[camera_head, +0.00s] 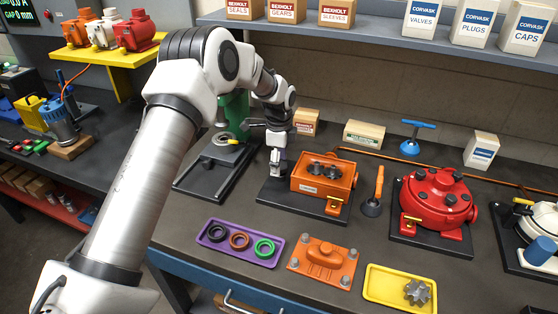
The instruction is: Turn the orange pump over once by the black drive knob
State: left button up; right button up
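The orange pump (342,191) sits on a dark base plate in the middle of the bench. Its top is open and dark gears (325,169) show inside. A brass-coloured tag or fitting (334,208) is at its front right corner. My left arm reaches over from the left, and my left gripper (276,168) points down just beside the pump's left side. The black drive knob cannot be made out; the gripper covers that side. The fingers are too small and overlapped to tell whether they are open or closed on anything. My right gripper is out of view.
An orange cover (322,260) lies in front of the pump, between a purple tray (213,247) with rings and a yellow tray (384,289) with a gear. An orange-handled tool (377,190) and a red pump (436,200) stand to the right. A dark fixture (208,177) is left.

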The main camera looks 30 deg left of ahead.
pick_arm(q)
jog(key=c, duration=1.1)
jog(key=shift+o, duration=0.2)
jog(key=shift+n, duration=0.4)
jog(key=n+p, duration=0.2)
jog(key=shift+s+r+n, duration=0.1)
jog(key=shift+n, duration=0.2)
jog(key=n+p, duration=0.1)
jog(key=n, duration=0.2)
jog(key=shift+d+n, duration=0.15)
jog(key=shift+n, duration=0.15)
jog(key=n+p, duration=0.1)
jog(key=n, duration=0.3)
jog(key=shift+s+n+p, duration=0.1)
jog(key=shift+n+p, duration=0.2)
jog(key=shift+d+n+p, duration=0.15)
jog(key=shift+n+p, duration=0.3)
jog(key=shift+n, duration=1.55)
